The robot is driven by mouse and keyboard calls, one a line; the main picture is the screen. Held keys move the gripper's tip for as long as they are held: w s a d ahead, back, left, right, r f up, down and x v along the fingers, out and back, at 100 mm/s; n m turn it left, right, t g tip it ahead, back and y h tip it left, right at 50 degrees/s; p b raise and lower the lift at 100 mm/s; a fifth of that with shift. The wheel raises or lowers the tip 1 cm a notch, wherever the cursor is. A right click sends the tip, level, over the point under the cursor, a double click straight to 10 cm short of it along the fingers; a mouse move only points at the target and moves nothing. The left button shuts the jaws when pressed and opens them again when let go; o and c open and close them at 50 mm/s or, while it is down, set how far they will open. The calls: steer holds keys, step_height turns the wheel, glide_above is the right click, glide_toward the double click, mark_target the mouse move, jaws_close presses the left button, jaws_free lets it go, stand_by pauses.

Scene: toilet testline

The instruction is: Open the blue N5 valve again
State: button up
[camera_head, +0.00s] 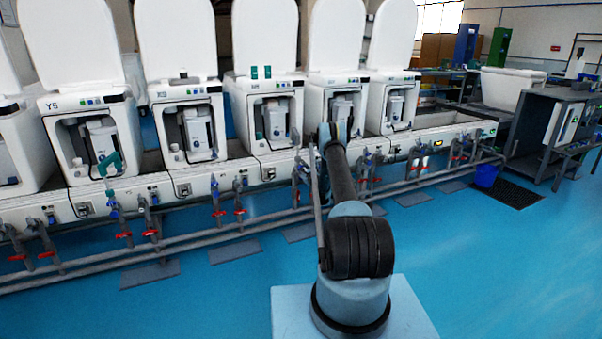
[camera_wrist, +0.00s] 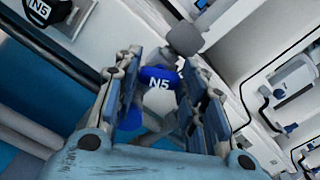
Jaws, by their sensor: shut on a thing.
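The blue N5 valve (camera_wrist: 158,80) shows in the wrist view with its white N5 label facing me, between the two fingers of my gripper (camera_wrist: 162,72). The fingers are shut on the valve's blue handle. A lower blue part shows below the handle, partly behind the left finger. In the head view my arm reaches forward to the row of test stations, and it hides the gripper and the N5 valve. The handle's exact angle to its pipe is hard to tell.
White toilet stations (camera_head: 193,125) stand in a row. Grey pipes with red-handled valves (camera_head: 150,232) run along their front. The blue floor (camera_head: 500,260) at the right is clear.

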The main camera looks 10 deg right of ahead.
steer(key=o, duration=1.1)
steer(key=shift+c, duration=0.2)
steer(key=v, duration=1.2)
steer(key=shift+c, duration=0.5)
